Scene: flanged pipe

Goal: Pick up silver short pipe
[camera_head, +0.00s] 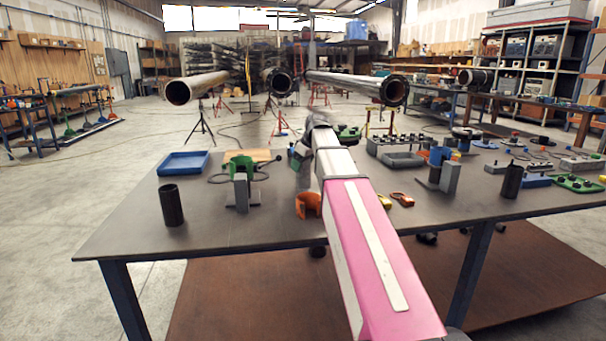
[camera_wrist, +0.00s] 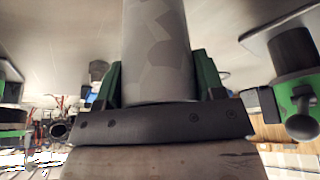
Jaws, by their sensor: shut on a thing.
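The silver short pipe (camera_wrist: 157,45) fills the upper middle of the wrist view, with a mottled grey surface. My gripper (camera_wrist: 160,80) has one green finger on each side of it and is shut on it. The pipe's far end runs out of the frame, so I cannot tell whether it touches anything. In the head view, my pink and white arm reaches over the table (camera_head: 130,220) and hides most of my gripper. A grey upright shape (camera_head: 304,172) shows just left of the arm's end and seems to be the pipe.
Left of the arm stand a black cylinder (camera_head: 171,205), a blue tray (camera_head: 184,163) and a green clamp on a grey bracket (camera_head: 243,190). An orange part (camera_head: 308,205) lies close beside the arm. The right side is crowded, with another bracket (camera_head: 446,180). The table's front left is clear.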

